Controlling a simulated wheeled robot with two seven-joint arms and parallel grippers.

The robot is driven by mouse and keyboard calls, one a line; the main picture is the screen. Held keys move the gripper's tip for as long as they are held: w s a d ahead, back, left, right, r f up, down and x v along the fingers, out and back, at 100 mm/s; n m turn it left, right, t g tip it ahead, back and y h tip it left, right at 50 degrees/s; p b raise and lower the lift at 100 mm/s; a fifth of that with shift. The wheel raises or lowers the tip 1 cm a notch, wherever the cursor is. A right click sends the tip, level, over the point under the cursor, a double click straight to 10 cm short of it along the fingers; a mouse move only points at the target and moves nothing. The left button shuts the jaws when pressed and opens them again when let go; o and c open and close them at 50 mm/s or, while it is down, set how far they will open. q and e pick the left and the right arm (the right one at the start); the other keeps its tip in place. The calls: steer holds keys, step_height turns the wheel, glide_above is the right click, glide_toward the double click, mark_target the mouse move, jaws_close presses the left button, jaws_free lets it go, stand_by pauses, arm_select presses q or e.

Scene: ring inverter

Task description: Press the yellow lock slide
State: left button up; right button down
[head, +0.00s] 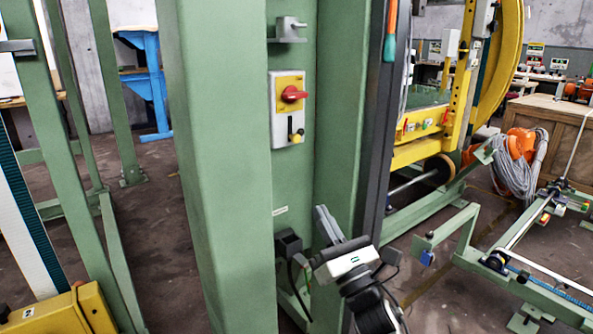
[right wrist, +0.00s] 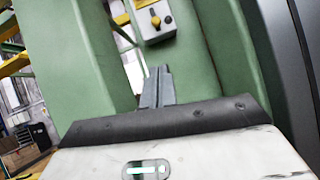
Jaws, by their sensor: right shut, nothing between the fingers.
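The yellow lock slide (head: 296,138) is a small part low on a grey switch box (head: 284,133) mounted on the green column. A black part sits right beside it. In the right wrist view, the lock slide (right wrist: 155,20) shows near the top edge, small and partly unclear. My right gripper (head: 323,217) is shut and empty, below the box and a little to its right, apart from it. In the right wrist view, its closed fingers (right wrist: 158,85) point up toward the box. My left gripper is not in view.
A red rotary switch (head: 293,94) on a yellow plate sits above the lock slide. A grey bracket (head: 290,30) is higher up. Green column walls (head: 225,150) flank the box on both sides. A black connector block (head: 288,243) sits low on the column, left of my right gripper.

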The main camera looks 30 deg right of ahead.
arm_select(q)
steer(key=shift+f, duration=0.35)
arm_select(e)
steer(key=shift+f, duration=0.35)
steer(key=p, duration=0.3)
glide_toward(291, 138)
steer(key=w+f, duration=0.2)
steer(key=w, duration=0.1)
steer(key=r+p, duration=0.1)
steer(key=w+r+p, duration=0.1)
steer(key=r+p, duration=0.1)
steer(key=shift+w+d+r, duration=0.2)
steer(key=shift+d+r, duration=0.05)
steer(key=shift+r, duration=0.15)
steer(key=shift+w+r+p, duration=0.1)
steer(key=shift+r+p, duration=0.1)
steer(key=shift+p, duration=0.2)
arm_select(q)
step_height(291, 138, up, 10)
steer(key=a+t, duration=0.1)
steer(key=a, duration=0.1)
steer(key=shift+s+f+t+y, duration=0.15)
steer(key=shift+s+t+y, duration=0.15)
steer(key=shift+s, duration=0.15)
